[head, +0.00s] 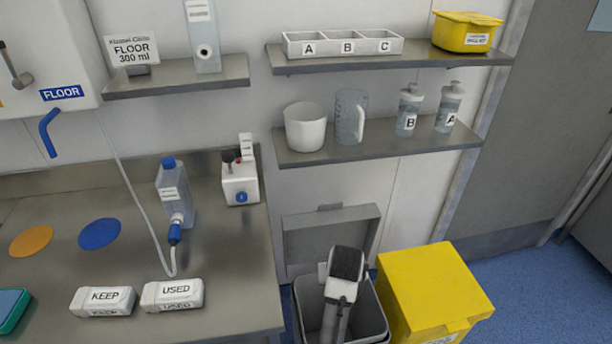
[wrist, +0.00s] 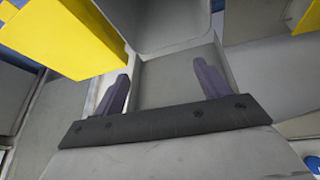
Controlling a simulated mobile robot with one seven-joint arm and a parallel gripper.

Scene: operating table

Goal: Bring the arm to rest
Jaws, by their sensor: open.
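My arm, white and grey with a dark pad on top, shows at the lower middle of the head view, in front of the open grey bin (head: 372,318). Its fingertips cannot be made out there. In the wrist view my gripper (wrist: 162,85) is open, its two dark fingers wide apart with nothing between them. A grey bin surface lies beyond the fingers in that view.
A yellow bin (head: 430,290) stands right beside the grey bin. The steel counter (head: 235,290) at left carries a bottle (head: 175,195) with tubing and the KEEP (head: 103,300) and USED (head: 173,294) blocks. Shelves (head: 385,145) hang above. Floor (head: 540,290) is clear at right.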

